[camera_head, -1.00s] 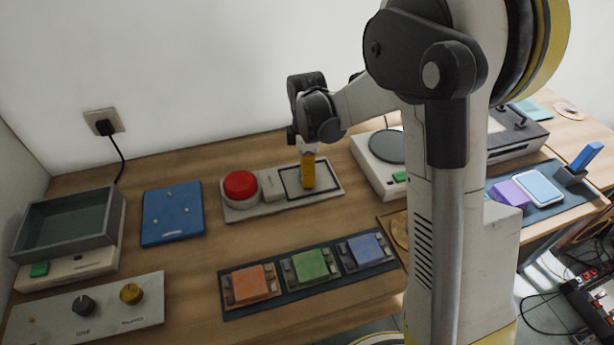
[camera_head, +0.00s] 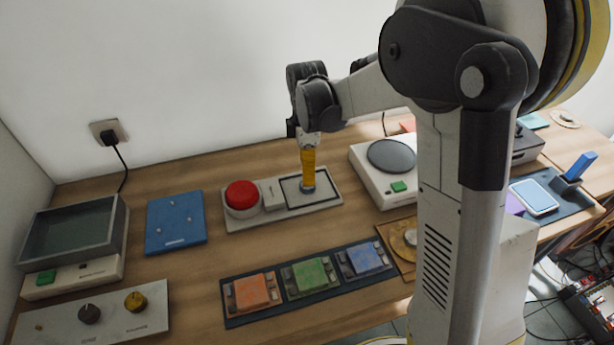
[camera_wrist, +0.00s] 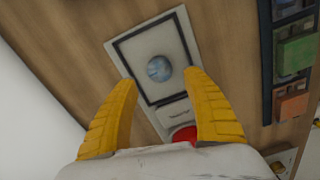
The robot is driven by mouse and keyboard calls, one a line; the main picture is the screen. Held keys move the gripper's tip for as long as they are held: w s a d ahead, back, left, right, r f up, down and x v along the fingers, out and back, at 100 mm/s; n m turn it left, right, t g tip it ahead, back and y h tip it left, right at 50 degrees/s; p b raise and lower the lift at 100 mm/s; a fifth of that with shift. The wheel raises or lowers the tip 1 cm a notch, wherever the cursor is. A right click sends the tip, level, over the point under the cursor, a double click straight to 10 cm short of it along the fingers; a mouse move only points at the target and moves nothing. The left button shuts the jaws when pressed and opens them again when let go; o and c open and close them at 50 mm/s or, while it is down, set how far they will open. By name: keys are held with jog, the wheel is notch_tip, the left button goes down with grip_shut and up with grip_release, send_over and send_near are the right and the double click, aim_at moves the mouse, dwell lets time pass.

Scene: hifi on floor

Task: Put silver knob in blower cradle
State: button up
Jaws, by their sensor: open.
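A round silver knob (camera_wrist: 159,68) sits inside the black-outlined square of a pale panel (camera_wrist: 123,62). In the head view the knob (camera_head: 308,188) shows just below my fingertips, on the right part of the panel (camera_head: 334,199). My gripper (camera_head: 308,178) points down over it. In the wrist view my gripper (camera_wrist: 163,84) is open, with its two yellow fingers apart and the knob beyond the gap between the tips. It holds nothing. I cannot tell which thing is the blower cradle.
A red button (camera_head: 242,195) is on the same panel. A blue plate (camera_head: 175,221) lies to its left. Orange, green and blue blocks (camera_head: 309,276) are in front. A white device with a grey disc (camera_head: 391,155) stands right. Bare wood lies between them.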

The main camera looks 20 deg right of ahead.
jog(key=s+r+m+t+p, duration=0.2)
jog(key=s+r+m+t, duration=0.2)
jog(key=s+r+m, duration=0.65)
jog(key=s+r+m+t, duration=0.3)
jog(key=s+m, duration=0.2)
jog(key=s, duration=0.4)
jog(key=shift+s+d, duration=0.3)
jog(key=shift+s, duration=0.05)
